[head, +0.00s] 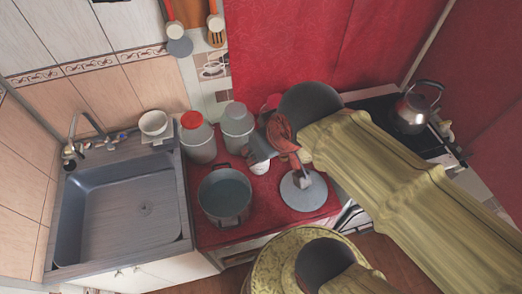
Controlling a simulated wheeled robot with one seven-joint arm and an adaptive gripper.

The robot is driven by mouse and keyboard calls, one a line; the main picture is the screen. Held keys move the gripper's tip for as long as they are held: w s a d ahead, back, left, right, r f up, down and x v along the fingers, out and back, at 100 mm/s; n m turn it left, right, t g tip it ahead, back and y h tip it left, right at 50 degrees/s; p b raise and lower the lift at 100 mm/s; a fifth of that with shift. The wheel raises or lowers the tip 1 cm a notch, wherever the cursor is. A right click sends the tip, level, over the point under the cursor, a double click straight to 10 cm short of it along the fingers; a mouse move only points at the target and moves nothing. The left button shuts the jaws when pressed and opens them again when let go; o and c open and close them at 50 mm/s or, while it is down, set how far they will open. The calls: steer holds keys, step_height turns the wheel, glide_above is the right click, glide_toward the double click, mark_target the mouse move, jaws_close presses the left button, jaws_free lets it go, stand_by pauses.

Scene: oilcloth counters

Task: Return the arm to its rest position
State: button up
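My arm, in a wrinkled yellowish cover, reaches from the lower right to above the red counter (262,212) in the head view. My gripper (300,178) is at its end, reddish and grey, pointing down over a round grey disc (313,196), perhaps a lid. I cannot tell whether the gripper touches the disc. The fingers are too small and covered to tell whether they are open or shut. No held object can be made out.
A grey pot (225,194) stands left of the gripper. Behind it are a red-topped jar (198,139) and a grey-topped jar (237,124). A sink (125,212) is at left with a white bowl (153,123) behind. A kettle (411,112) sits on the stove at right.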

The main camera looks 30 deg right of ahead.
steer(key=shift+s+a, duration=0.15)
steer(key=shift+s, duration=0.2)
step_height(320, 180, down, 8)
steer(key=b, duration=0.7)
steer(key=shift+r+b, duration=0.15)
steer(key=shift+b, duration=0.25)
